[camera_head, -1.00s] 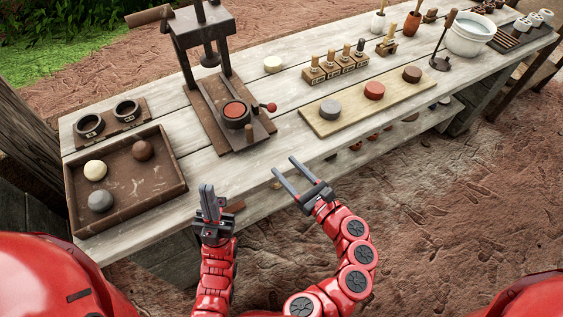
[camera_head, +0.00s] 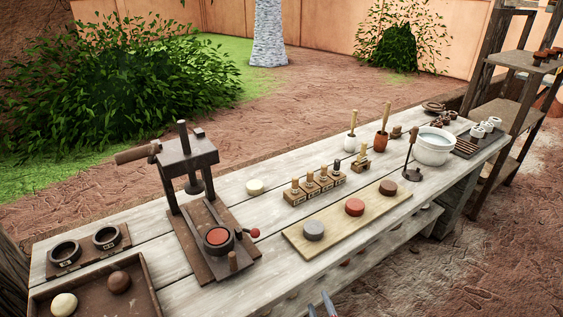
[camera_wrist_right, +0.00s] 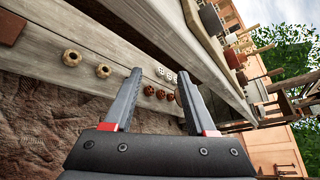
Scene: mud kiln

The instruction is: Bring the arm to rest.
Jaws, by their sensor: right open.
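My right gripper (camera_head: 320,309) shows only as fingertips at the bottom edge of the head view, in front of the workbench. In the right wrist view the right gripper (camera_wrist_right: 158,73) is open, its two fingers apart with nothing between them. The rest of my right arm is out of the head view. My left gripper is not in view.
The wooden workbench (camera_head: 258,218) bears a press (camera_head: 190,160), a tray (camera_head: 146,287), a board (camera_head: 334,228) with three discs, stamps (camera_head: 309,187) and a white bowl (camera_head: 434,146). Small parts (camera_wrist_right: 103,71) lie on the lower shelf. Shelving (camera_head: 507,110) stands at right.

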